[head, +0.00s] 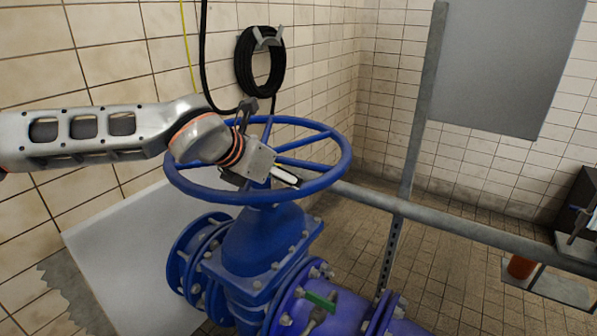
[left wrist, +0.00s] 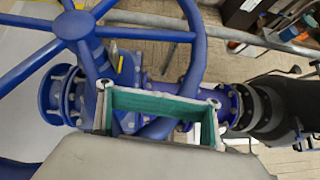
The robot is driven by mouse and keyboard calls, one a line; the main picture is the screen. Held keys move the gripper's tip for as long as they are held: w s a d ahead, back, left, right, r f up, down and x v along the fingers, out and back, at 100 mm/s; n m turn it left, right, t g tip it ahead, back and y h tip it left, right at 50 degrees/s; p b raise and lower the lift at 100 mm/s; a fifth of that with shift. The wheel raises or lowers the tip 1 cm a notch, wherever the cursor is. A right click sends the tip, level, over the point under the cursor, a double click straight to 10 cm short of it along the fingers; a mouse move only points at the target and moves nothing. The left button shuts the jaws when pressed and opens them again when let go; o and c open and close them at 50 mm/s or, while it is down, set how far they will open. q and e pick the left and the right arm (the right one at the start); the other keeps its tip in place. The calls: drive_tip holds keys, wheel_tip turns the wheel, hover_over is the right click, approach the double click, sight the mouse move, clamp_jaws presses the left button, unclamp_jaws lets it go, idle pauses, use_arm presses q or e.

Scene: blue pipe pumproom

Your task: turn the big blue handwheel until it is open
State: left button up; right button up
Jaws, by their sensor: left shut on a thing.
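The big blue handwheel (head: 344,165) lies roughly level on top of the blue valve body (head: 262,240). Its rim and spokes show whole in the head view except behind my gripper. My left arm reaches in from the left over the wheel, and my left gripper (head: 286,177) is at the near right part of the rim. In the left wrist view, the rim (left wrist: 197,55) runs down between the green-lined fingers of the left gripper (left wrist: 158,108), which is shut on it. The exact contact is partly hidden. My right gripper is in neither view.
A grey rail (head: 470,233) runs to the right of the wheel, joined to an upright post (head: 418,110). A black hose coil (head: 260,62) hangs on the tiled wall behind. A small green-handled tap (head: 320,300) sits on the pipe below.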

use_arm(q)
drive_tip(key=shift+w+d+f, duration=0.25)
drive_tip(key=shift+w+d, duration=0.65)
drive_tip(key=shift+w, duration=0.15)
drive_tip(key=shift+w+d+f, duration=0.2)
drive_tip(key=shift+w+d, duration=0.65)
drive_tip(key=shift+w, duration=0.15)
